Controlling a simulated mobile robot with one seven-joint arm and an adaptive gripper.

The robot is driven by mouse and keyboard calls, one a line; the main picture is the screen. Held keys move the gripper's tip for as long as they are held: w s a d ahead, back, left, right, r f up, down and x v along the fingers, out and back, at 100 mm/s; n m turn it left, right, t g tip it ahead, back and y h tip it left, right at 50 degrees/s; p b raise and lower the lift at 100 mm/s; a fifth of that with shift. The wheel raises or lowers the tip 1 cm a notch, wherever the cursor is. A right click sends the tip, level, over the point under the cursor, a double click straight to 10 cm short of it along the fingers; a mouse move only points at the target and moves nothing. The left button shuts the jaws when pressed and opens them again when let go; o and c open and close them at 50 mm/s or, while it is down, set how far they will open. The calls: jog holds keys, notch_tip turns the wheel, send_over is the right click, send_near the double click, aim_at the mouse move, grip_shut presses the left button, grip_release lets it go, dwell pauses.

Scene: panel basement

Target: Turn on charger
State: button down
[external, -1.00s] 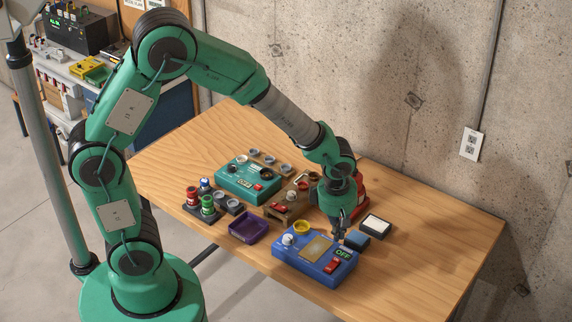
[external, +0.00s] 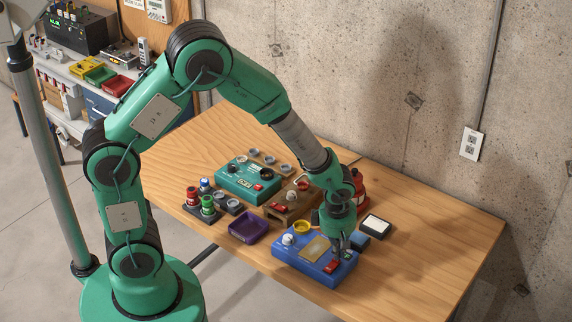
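A blue box (external: 289,262) sits at the front of the wooden table, with a white knob (external: 288,239), a yellow ring (external: 302,227), a tan plate (external: 314,247) and a red switch (external: 331,267) on its top. I cannot tell from any label whether it is the charger. My gripper (external: 340,253) points down over the right end of the box, just above or beside the red switch. It covers the small display that read OFF earlier. Its fingers are too small to judge, and I cannot tell whether they touch the switch.
A teal box (external: 236,181) with knobs stands behind. A white-topped pad (external: 376,224) lies to the right. The table's right side is clear.

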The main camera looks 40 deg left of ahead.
jog(key=shift+w+f+p, duration=0.1)
jog(key=shift+p, duration=0.3)
jog(key=shift+w+f+g+p, duration=0.1)
jog(key=shift+f+g+p, duration=0.1)
jog(key=shift+g+p, duration=0.35)
jog(key=shift+f, duration=0.2)
jog(key=shift+s+r, duration=0.4)
jog(key=shift+s, duration=0.3)
jog(key=shift+r, duration=0.1)
